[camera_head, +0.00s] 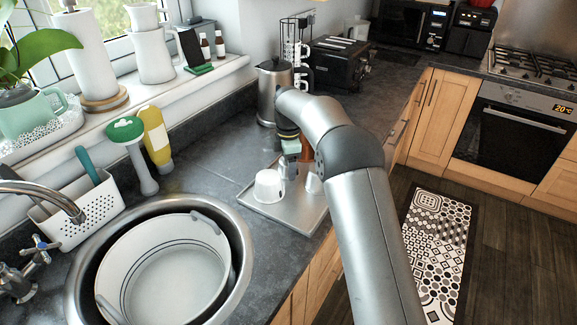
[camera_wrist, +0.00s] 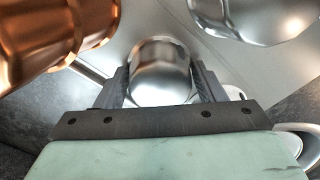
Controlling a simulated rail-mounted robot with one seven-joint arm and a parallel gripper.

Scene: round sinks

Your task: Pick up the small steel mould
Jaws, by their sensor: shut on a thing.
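The small steel mould (camera_wrist: 160,62) is a shiny rounded metal piece, seen in the wrist view between my two fingers. My gripper (camera_wrist: 160,82) is shut on it, with a dark finger against each side. In the head view my gripper (camera_head: 289,160) is over the grey tray (camera_head: 291,217), and my arm hides part of that area. A small steel shape (camera_head: 290,170) shows just below the gripper there. I cannot tell whether the mould touches the tray or is clear of it.
A white cup (camera_head: 268,187) stands on the tray beside the gripper. A copper vessel (camera_wrist: 40,40) and a larger steel vessel (camera_wrist: 262,15) flank the mould. A steel kettle (camera_head: 273,90) stands behind. The round sink with a white basin (camera_head: 165,270) is at front left.

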